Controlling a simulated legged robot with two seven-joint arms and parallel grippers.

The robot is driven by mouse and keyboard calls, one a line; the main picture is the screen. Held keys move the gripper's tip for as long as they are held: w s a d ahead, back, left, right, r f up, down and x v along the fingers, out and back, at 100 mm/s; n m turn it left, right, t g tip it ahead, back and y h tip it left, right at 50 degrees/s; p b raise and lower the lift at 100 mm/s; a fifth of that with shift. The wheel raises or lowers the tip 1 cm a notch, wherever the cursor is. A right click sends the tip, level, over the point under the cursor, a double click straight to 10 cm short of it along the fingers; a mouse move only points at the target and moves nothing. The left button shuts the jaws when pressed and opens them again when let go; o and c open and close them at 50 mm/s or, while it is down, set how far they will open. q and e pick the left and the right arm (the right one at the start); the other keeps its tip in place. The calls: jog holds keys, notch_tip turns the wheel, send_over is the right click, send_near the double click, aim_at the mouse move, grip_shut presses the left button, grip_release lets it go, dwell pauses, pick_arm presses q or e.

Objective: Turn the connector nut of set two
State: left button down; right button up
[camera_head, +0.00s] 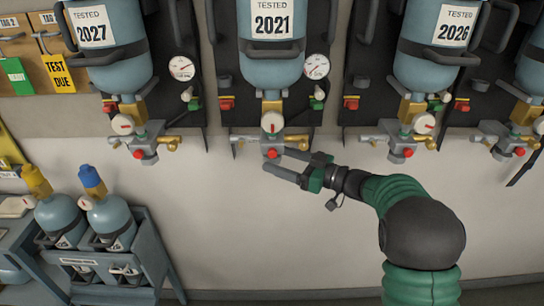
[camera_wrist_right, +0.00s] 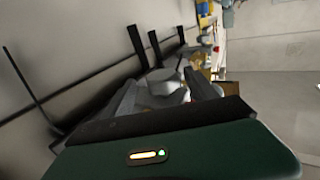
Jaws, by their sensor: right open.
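Several breathing sets hang in a row on the wall. The second from the left has a blue-grey cylinder (camera_head: 271,66) tagged "TESTED 2021"; I see no set number on it. Below its cylinder are a round white gauge (camera_head: 272,122) and a grey connector block with a red knob (camera_head: 271,153). My right gripper (camera_head: 277,160) is open, its fingers pointing left just below and beside that block. In the right wrist view a grey round part (camera_wrist_right: 165,80) shows between the open fingers (camera_wrist_right: 163,92); I cannot tell whether they touch it. My left gripper is not in view.
Neighbouring sets tagged 2027 (camera_head: 112,40) and 2026 (camera_head: 437,45) hang either side with protruding brass fittings. A rack (camera_head: 147,250) with small yellow- and blue-capped cylinders stands lower left. The wall below the sets is bare.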

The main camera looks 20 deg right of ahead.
jog(key=shift+x, duration=1.15)
jog(key=shift+w+a, duration=0.15)
jog(key=shift+a, duration=0.25)
jog(key=shift+d, duration=0.1)
jog(key=c, duration=1.4)
jog(key=shift+o, duration=0.2)
jog(key=shift+m+t+h, duration=0.4)
jog(key=shift+h, duration=0.1)
